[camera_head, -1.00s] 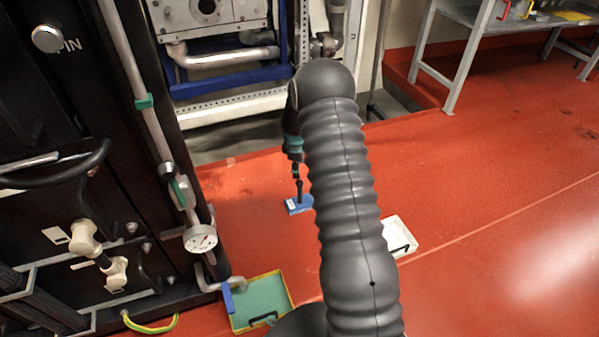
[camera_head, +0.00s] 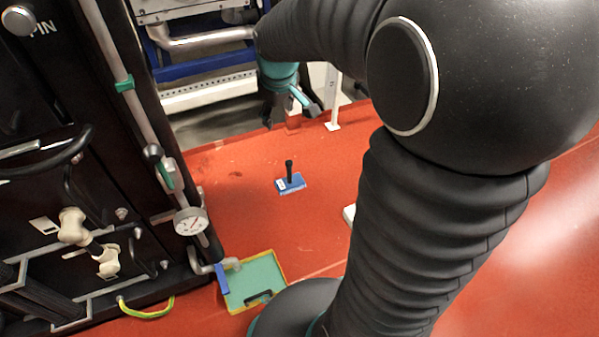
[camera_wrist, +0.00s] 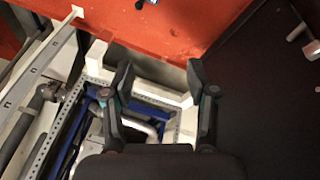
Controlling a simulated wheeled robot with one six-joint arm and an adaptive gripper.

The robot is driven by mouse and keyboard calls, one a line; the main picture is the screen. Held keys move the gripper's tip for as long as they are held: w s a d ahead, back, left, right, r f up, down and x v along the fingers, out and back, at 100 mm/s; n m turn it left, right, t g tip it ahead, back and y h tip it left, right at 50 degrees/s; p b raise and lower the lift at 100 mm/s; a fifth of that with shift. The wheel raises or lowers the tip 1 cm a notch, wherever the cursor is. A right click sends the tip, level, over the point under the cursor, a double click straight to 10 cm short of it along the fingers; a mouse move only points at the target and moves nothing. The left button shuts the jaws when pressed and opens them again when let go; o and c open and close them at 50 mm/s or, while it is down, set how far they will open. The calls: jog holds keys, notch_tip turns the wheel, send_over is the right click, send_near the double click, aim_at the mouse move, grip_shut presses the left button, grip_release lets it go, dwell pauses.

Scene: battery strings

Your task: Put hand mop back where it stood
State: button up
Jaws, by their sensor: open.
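The hand mop (camera_head: 290,182) has a flat blue head and a black handle. It stands upright on the red floor in the middle of the head view. Only a small blue and dark piece, probably the mop (camera_wrist: 146,3), shows at the top edge of the wrist view. My gripper (camera_head: 291,113) is above and behind the mop in the head view, apart from it. In the wrist view my gripper (camera_wrist: 159,76) has its two fingers spread with nothing between them.
A green tray with a yellow rim (camera_head: 282,265) lies on the floor near the black cabinet (camera_head: 60,190). A pressure gauge (camera_head: 191,221) and pipe run along the cabinet. A white object (camera_head: 349,214) is mostly hidden behind my arm. Red floor around the mop is clear.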

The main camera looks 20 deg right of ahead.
jog(key=s+a+r+m, duration=0.2)
jog(key=s, duration=0.9)
jog(key=s+a+r+m+t, duration=0.1)
jog(key=s+a+r+m, duration=0.1)
jog(key=s, duration=0.9)
jog(key=shift+s+a+m+t+y, duration=0.25)
jog(key=shift+a+m+t+y, duration=0.05)
jog(key=shift+m+y, duration=0.1)
jog(key=shift+r, duration=0.1)
notch_tip(320, 180, up, 7)
jog(key=p, duration=0.6)
jog(key=shift+f+p, duration=0.2)
jog(key=shift+p, duration=0.1)
